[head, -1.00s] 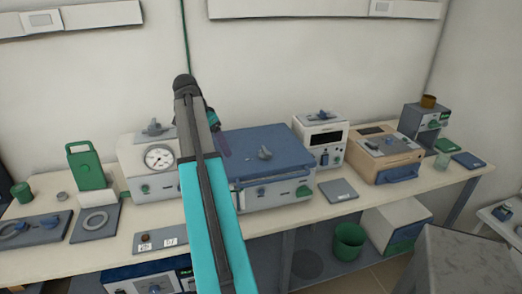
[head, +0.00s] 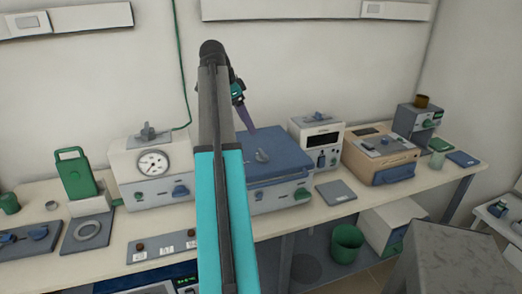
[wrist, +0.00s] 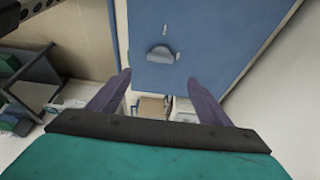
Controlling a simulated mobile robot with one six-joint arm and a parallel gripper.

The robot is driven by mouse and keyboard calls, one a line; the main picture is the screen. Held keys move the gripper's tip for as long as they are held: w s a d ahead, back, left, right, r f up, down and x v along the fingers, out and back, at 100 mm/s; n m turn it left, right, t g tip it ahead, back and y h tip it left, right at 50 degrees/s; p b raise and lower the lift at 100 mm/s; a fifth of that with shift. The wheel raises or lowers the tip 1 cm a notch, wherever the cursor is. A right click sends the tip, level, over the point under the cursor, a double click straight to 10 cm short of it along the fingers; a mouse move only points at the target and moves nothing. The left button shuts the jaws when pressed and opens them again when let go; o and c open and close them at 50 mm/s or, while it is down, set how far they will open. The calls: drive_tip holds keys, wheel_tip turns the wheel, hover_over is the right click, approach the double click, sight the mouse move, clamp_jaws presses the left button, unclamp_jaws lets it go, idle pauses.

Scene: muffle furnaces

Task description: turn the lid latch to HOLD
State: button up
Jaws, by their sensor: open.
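A furnace with a blue lid (head: 285,165) stands mid-bench in the head view, partly hidden behind my arm. A grey lid latch (head: 262,156) sits on top of the lid. In the wrist view the lid (wrist: 220,45) fills the top middle, with the grey latch (wrist: 160,55) on it and small pale marks beside it. My gripper (head: 251,128) is above the lid, up and left of the latch in the head view. Its purple fingers (wrist: 158,80) are spread and empty in the wrist view, apart from the latch, which shows beyond the tips between them.
A white gauge unit (head: 150,170) with a knob on top stands left of the furnace. A white display unit (head: 318,145) and a tan unit (head: 378,155) stand to the right. A grey plate (head: 335,192) lies in front. A green bin (head: 347,243) is below the bench.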

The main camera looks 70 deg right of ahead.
sight(262, 152)
drive_tip(key=shift+p+x, duration=1.4)
drive_tip(key=shift+x, duration=5.4)
drive_tip(key=shift+w, duration=0.1)
drive_tip(key=c, duration=0.9)
drive_tip(key=shift+a+f, duration=0.1)
drive_tip(key=shift+a, duration=0.2)
drive_tip(key=shift+c, duration=0.7)
drive_tip(key=shift+d, duration=0.2)
